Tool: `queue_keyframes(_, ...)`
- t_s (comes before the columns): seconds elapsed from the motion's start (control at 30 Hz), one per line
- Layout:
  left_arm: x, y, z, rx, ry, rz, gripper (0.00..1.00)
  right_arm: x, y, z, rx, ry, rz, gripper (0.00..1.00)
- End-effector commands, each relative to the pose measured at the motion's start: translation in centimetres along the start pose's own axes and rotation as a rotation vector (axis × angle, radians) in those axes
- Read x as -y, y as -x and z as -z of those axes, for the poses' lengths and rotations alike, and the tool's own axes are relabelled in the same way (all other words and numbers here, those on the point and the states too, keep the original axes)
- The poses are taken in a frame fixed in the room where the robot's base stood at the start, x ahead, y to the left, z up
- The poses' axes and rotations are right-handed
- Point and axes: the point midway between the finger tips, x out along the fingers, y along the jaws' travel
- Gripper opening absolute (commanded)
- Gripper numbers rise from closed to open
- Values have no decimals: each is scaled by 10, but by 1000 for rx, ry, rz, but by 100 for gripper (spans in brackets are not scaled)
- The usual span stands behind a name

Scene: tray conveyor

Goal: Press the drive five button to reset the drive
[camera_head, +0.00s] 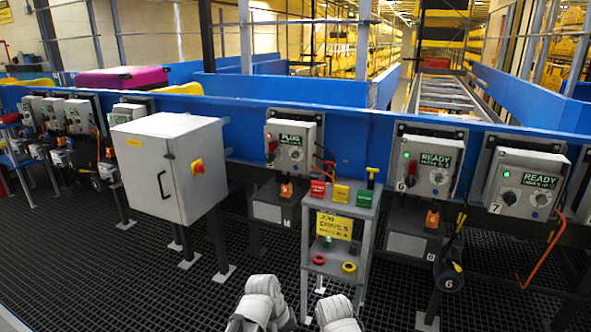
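A grey drive box (292,145) with a green display reading "PLUG" hangs on the blue rail near the middle. It stands to the left of the boxes numbered 6 and 7, and its own number is not legible. Which of these small parts is the drive five button cannot be told. Two pale grey links of my arms show at the bottom edge, well below the box. No gripper fingers are visible.
A grey stand (312,255) with red, yellow and green bins and a yellow sign is just right of the "PLUG" box. Drive box 6 (428,165) and drive box 7 (522,185) read "READY". A large grey cabinet (150,165) is left. Dark grating floor lies in front.

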Motion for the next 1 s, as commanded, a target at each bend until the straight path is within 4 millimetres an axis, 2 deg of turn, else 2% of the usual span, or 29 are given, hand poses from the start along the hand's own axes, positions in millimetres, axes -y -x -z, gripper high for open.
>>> queue_keyframes(0.03, 0, 0, 0, 0, 0, 0, 8, 0, 0, 0, 0, 0, 0, 0)
queue_keyframes(0.1, 0, 0, 0, 0, 0, 0, 0, 0, 0, 0, 0, 0, 0, 0)
queue_keyframes(1.0, 0, 0, 0, 0, 0, 0, 0, 0, 0, 0, 0, 0, 0, 0)
